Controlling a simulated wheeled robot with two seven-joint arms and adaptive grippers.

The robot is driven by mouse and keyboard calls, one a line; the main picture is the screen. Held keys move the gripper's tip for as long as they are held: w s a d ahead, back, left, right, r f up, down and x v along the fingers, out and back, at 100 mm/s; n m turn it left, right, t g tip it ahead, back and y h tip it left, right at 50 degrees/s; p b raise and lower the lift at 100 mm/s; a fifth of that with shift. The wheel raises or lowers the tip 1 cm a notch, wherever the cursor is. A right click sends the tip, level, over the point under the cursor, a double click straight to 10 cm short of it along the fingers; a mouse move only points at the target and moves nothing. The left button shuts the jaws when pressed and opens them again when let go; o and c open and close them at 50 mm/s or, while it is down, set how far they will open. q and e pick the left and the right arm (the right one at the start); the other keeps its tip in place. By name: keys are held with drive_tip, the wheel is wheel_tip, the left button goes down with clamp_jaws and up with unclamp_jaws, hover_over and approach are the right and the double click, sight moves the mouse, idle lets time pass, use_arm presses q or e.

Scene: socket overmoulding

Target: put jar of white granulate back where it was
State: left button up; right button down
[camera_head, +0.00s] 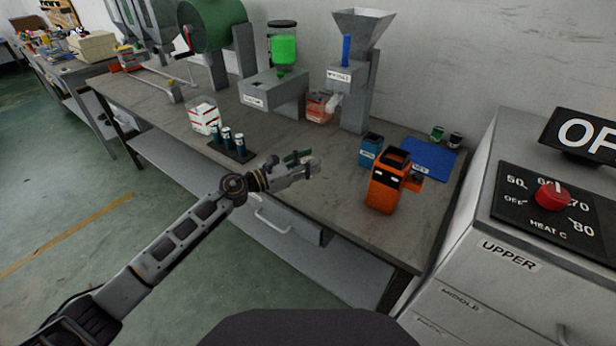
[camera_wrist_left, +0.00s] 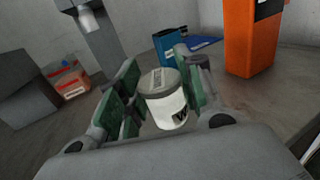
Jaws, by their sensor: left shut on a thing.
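My left gripper (camera_head: 302,165) is over the workbench, left of the orange container. In the left wrist view its green-padded fingers (camera_wrist_left: 158,98) stand on both sides of a white jar (camera_wrist_left: 166,104) with a grey lid and a partly visible dark letter on its side. The gripper is shut on this jar, which looks slightly tilted in that view. In the head view the jar cannot be made out clearly at the gripper. A blue mat (camera_head: 434,160) lies at the bench's right end, with a green jar (camera_head: 437,133) and a dark jar (camera_head: 455,140) at its back. My right gripper is not in view.
An orange container (camera_head: 382,192) and a blue bin (camera_head: 370,150) stand right of my gripper. A dark rack (camera_head: 243,156) with blue-and-white cylinders is to the left. Hopper machines (camera_head: 352,100) line the back. A heater cabinet (camera_head: 500,262) stands at right. The bench middle is clear.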

use_arm(q)
drive_tip(key=shift+f, duration=0.35)
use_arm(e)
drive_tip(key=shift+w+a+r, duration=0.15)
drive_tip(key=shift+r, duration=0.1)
use_arm(q)
drive_tip(key=shift+f, duration=0.15)
